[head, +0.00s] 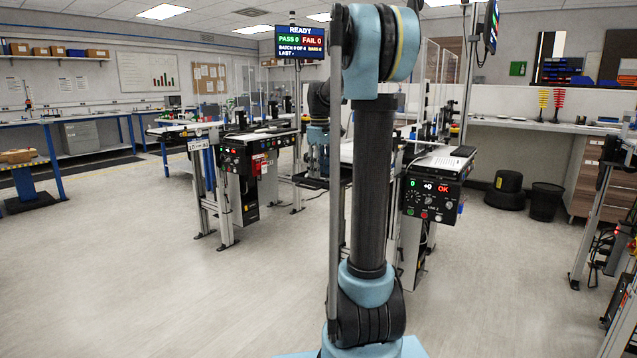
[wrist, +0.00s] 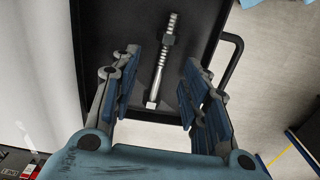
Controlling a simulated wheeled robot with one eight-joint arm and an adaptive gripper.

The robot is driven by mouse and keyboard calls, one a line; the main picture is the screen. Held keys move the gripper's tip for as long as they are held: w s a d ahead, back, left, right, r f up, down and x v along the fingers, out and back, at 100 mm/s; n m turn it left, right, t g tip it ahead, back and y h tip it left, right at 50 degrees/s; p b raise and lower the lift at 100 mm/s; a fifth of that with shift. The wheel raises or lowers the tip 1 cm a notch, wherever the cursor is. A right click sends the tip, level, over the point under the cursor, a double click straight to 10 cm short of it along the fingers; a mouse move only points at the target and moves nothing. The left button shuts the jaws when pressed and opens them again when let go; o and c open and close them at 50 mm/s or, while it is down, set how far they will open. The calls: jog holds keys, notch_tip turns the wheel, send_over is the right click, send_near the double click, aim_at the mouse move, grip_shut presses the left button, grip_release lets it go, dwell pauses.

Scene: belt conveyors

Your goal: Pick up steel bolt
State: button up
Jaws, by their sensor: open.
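The steel bolt (wrist: 163,62) shows in the wrist view as a long shiny threaded rod with a nut partway along it and a head at its near end. It lies on a dark tray-like surface (wrist: 108,18) with a raised edge. My gripper (wrist: 153,112) is open, with one blue-padded finger on each side of the bolt's near part. I see no contact between the fingers and the bolt, and the height gap cannot be told.
A black bar handle (wrist: 234,60) sticks out on the tray's right side in the wrist view. In the head view, conveyor stations with a control box (head: 433,196) stand behind my arm. A black bin (head: 546,202) stands at right. The floor (head: 150,270) at left front is clear.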

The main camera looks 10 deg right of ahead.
jog(key=shift+f, duration=0.95)
grip_shut()
